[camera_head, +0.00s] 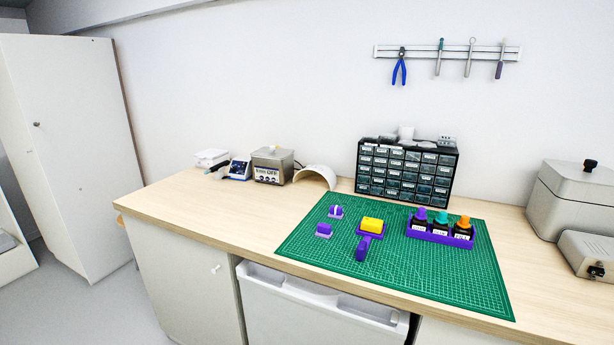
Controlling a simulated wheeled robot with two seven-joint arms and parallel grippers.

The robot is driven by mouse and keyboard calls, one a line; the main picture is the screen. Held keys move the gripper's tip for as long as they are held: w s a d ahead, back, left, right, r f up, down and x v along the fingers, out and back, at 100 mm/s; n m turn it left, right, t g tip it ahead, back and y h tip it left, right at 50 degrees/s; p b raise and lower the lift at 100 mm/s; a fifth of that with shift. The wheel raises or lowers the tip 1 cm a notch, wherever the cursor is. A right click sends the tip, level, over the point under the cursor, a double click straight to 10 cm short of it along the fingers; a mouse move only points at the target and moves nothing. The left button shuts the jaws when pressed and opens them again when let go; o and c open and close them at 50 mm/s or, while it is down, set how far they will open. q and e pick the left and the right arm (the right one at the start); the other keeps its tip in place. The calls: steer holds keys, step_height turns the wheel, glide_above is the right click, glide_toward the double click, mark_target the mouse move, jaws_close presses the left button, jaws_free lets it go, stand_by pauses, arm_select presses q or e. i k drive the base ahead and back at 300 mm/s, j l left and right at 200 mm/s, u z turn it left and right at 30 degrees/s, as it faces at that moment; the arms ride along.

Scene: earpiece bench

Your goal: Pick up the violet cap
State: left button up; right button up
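A violet cap (421,214) sits on the leftmost bottle in a purple rack (440,239) at the right of the green cutting mat. Next to it, bottles with a teal cap (441,218) and an orange cap (464,221) stand in the same rack. The bottles are dark with white labels too small to read. Neither of my grippers is in view.
On the green mat (400,285) are a yellow block (372,224) on a purple holder with a handle (363,248) and two small purple pieces (324,230). A black drawer cabinet (407,173) stands behind. A grey machine (572,203) is at right. The mat's front is clear.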

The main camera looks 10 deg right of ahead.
mark_target(421, 215)
steer(key=i+l+z, duration=0.35)
steer(key=i+z, duration=0.35)
steer(key=i, duration=0.15)
steer(key=i+z, duration=0.35)
steer(key=i, duration=0.1)
